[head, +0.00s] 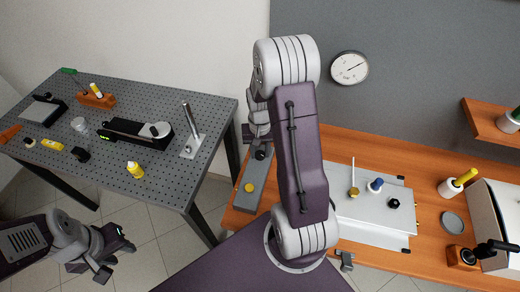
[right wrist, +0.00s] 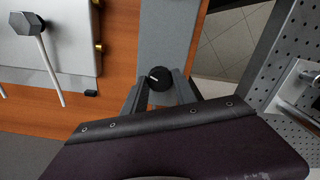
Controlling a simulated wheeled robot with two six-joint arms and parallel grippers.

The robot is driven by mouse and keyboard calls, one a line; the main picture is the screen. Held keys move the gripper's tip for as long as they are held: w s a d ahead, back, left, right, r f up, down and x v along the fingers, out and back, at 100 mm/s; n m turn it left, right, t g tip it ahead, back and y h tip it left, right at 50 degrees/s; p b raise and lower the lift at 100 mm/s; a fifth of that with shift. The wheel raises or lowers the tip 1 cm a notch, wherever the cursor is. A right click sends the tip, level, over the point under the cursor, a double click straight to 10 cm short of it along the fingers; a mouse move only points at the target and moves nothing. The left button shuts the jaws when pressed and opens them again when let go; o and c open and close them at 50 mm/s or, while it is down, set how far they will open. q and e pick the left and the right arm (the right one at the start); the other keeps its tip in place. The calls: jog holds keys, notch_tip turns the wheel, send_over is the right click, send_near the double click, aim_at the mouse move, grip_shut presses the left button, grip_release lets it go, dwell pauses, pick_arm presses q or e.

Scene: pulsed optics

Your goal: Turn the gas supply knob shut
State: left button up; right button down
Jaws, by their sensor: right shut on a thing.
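A black round knob (right wrist: 159,78) with a white pointer mark sits on a long grey box. In the right wrist view the mark points left and slightly up. The two fingers of my right gripper (right wrist: 160,92) are around the knob, one on each side, and shut on it. In the head view the grey box (head: 241,199) stands on the wooden bench, partly hidden by my right arm. A yellow knob (head: 249,187) sits nearer on the same box. My left gripper (head: 117,260) is at the lower left over the floor, open and empty.
A white plate (head: 372,212) with a brass knob, a blue knob and a black knob lies on the wooden bench (head: 430,190). A grey perforated table (head: 110,165) with optical parts stands at the left. A floor gap separates the two.

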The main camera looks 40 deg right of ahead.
aim_at(260, 154)
jog(key=m+p, duration=0.1)
jog(key=m, duration=0.5)
jog(key=shift+r+p, duration=0.1)
jog(key=shift+p, duration=0.3)
jog(key=m, duration=0.3)
jog(key=shift+m+p, duration=0.7)
jog(key=shift+m, duration=1.3)
jog(key=c, duration=1)
grip_release()
notch_tip(260, 154, up, 9)
